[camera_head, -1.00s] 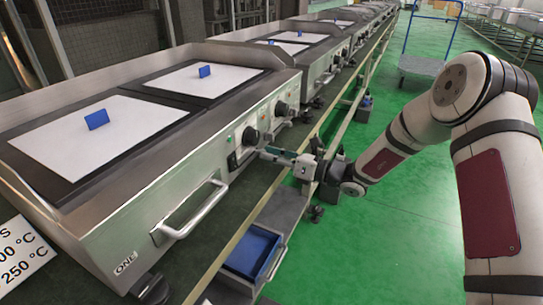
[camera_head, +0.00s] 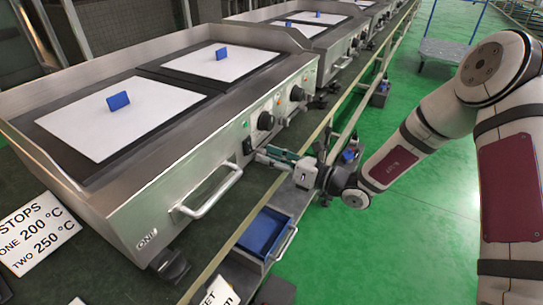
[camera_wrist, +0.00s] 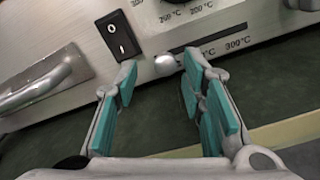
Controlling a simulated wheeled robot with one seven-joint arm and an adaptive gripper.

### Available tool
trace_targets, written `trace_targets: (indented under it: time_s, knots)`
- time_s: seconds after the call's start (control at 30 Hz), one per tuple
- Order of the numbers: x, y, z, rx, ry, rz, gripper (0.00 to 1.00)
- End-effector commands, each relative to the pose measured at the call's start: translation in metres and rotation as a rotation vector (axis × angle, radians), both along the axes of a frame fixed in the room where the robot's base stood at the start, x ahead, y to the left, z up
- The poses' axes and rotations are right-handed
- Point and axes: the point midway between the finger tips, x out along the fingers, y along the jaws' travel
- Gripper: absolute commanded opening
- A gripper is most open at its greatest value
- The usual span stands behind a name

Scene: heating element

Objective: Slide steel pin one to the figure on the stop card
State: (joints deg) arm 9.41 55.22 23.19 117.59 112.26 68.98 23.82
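The stop card (camera_head: 38,236) lies at the lower left in the head view and reads "STOPS ONE 200 °C, TWO 250 °C". In the wrist view a rounded steel pin (camera_wrist: 167,65) stands at the left end of a dark slot (camera_wrist: 215,37) in the front panel. Scale figures run under the slot, with 300 °C legible toward its right. My gripper (camera_wrist: 158,76) is open, its teal-padded fingers on either side of the pin. The right fingertip is close to the pin; contact cannot be told. In the head view my gripper (camera_head: 268,156) is at the griddle front.
A black rocker switch (camera_wrist: 118,35) and a bar handle (camera_wrist: 40,82) are left of the pin. A control knob (camera_head: 265,121) sits above the slot. Blue-handled white plates (camera_head: 120,118) lie on the griddle. A blue drawer (camera_head: 265,233) is below the bench edge.

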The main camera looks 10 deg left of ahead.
Motion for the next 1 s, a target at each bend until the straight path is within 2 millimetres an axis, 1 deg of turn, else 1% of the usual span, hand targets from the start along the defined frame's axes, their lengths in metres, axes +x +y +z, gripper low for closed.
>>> trace_targets:
  time_s: [0.2,0.33,0.47,0.73,0.83,1.0]
  knots:
    - [0.001,-0.002,0.000,-0.001,-0.001,-0.003,0.37]
    - [-0.002,-0.012,0.000,-0.002,0.000,-0.004,0.37]
    - [-0.009,-0.033,0.000,-0.002,0.001,-0.007,0.37]
    - [-0.028,-0.084,0.000,-0.002,0.000,-0.006,0.37]
    - [-0.033,-0.098,0.000,0.000,-0.001,-0.005,0.37]
    - [-0.039,-0.111,0.000,0.000,0.000,-0.002,0.37]
